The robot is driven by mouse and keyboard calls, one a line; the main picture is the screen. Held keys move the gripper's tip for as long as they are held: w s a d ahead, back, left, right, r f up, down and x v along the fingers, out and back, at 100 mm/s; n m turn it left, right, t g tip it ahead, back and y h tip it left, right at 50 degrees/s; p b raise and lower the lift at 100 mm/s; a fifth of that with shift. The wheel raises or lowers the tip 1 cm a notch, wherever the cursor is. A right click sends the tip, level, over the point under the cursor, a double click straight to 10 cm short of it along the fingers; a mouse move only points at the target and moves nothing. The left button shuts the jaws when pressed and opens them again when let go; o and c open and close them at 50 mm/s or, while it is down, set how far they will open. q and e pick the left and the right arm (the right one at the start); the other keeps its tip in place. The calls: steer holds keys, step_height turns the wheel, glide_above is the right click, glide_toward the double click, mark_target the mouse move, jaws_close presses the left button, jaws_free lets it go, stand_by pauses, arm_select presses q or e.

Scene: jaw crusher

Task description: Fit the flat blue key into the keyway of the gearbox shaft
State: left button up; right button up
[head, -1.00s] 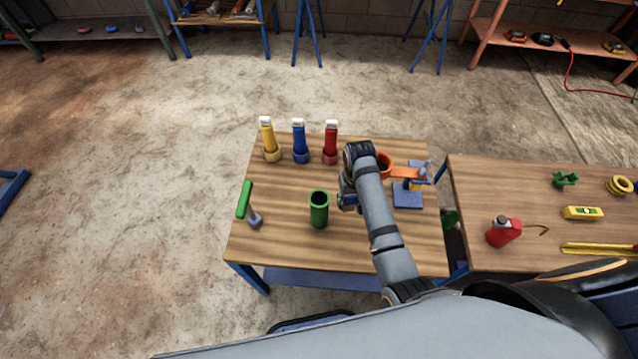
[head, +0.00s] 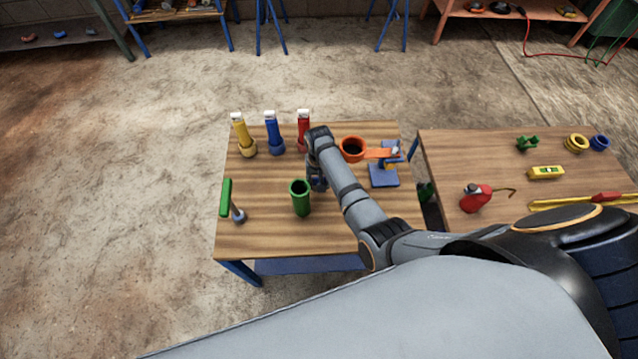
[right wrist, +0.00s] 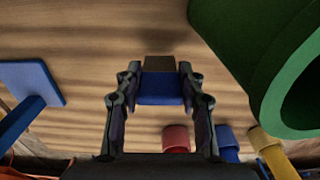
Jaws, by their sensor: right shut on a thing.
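My right gripper (head: 317,184) is over the wooden table, just right of a green hollow tube (head: 300,198). In the right wrist view its two fingers (right wrist: 160,100) are closed on a small flat blue key (right wrist: 160,90), with a dark brownish face along its far edge. The table lies behind the key, and I cannot tell the gap. The head view does not show the key. I cannot make out a shaft with a keyway. My left gripper is not in view.
Yellow (head: 243,136), blue (head: 273,134) and red (head: 303,128) upright pieces stand at the back. A second table (head: 500,180) to the right holds a red can (head: 475,198). The front middle is clear.

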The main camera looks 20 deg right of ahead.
steer(key=shift+w+f, duration=0.1)
steer(key=shift+f, duration=0.45)
steer(key=shift+f, duration=0.1)
steer(key=o, duration=1.3)
